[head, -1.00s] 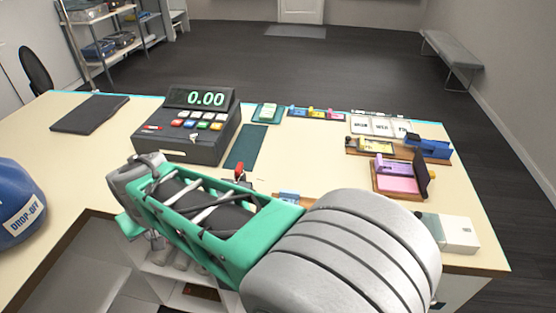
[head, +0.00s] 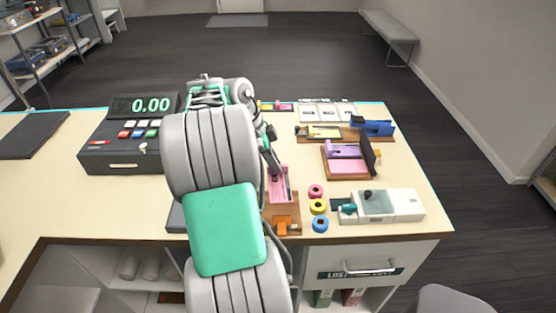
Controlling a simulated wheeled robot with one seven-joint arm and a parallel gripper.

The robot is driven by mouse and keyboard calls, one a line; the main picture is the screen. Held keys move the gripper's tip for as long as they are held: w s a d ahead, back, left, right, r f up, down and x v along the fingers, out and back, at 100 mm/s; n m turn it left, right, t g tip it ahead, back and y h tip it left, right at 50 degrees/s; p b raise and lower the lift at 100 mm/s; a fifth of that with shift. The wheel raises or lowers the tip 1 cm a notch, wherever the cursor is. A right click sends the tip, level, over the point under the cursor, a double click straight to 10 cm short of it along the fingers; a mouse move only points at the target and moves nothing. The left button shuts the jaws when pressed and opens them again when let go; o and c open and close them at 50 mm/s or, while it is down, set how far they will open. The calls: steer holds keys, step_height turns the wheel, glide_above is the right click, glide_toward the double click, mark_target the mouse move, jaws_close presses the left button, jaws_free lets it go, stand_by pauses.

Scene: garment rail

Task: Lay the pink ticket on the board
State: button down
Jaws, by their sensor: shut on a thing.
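My gripper (head: 270,158) shows only in part, right of my forearm, with its dark fingers pointing down. It is shut on the pink ticket (head: 279,184), which hangs below the fingers. The ticket overlaps the far end of a brown board (head: 287,212) with an orange clip (head: 285,228) at its near end. I cannot tell whether the ticket touches this board. Another brown board (head: 329,174) to the right carries a pink sheet (head: 348,167) and a purple piece (head: 344,151). My arm hides part of the nearer board's left side.
Pink, yellow and blue rings (head: 318,207) stand right of the near board. A white box with a clear lid (head: 378,205) is farther right. A blue tool (head: 373,127) and a yellow piece (head: 322,131) lie behind. The cash register (head: 124,137) stands left.

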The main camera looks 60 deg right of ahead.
steer(key=shift+s+d+m, duration=0.25)
steer(key=shift+s+m, duration=0.15)
steer(key=shift+s, duration=0.15)
steer(key=shift+f, duration=0.2)
step_height(320, 180, down, 8)
steer(key=b, duration=0.7)
steer(key=shift+w+a+f, duration=0.1)
steer(key=shift+w, duration=0.05)
steer(key=shift+f+b, duration=0.25)
steer(key=shift+b, duration=0.35)
stand_by(0.4)
steer(key=c, duration=1.3)
jaws_free()
steer(key=shift+o, duration=0.5)
